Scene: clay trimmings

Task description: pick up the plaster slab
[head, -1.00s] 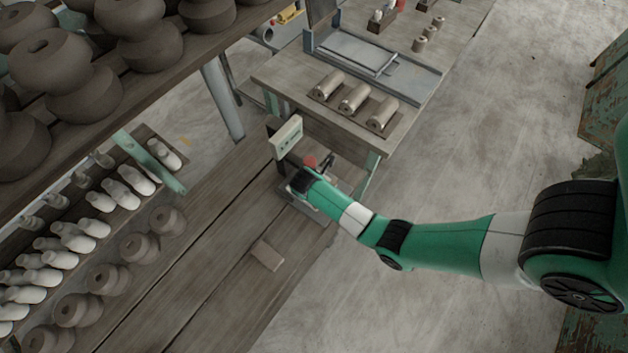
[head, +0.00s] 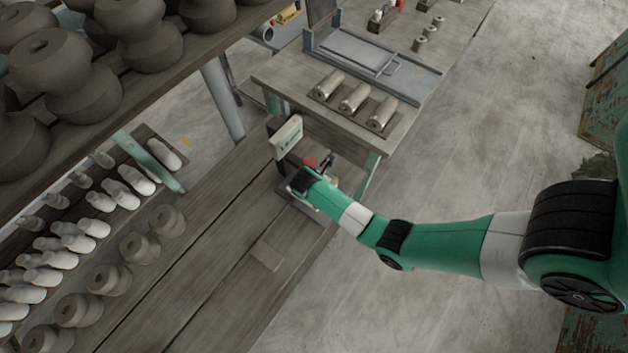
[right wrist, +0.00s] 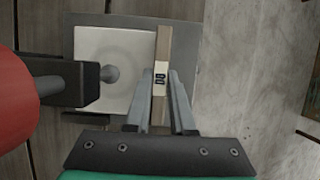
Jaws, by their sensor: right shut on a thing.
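In the right wrist view a narrow tan slab (right wrist: 163,50), seen edge-on with a small dark mark, stands between the fingers of my right gripper (right wrist: 160,98). I take it to be the plaster slab. The gripper is shut on it. Behind it is a white square plate (right wrist: 105,45) on a grey base (right wrist: 185,40); whether the slab touches the plate cannot be told. In the head view my right gripper (head: 300,188) is at the far end of the wooden bench, and the slab there is hidden or too small to tell. My left gripper is not in view.
A red knob (right wrist: 15,100) and a dark block (right wrist: 70,83) are close left of the gripper. A white-faced panel (head: 286,138) stands just behind it. A small flat tan block (head: 267,255) lies on the bench (head: 205,285). Clay pieces line the left.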

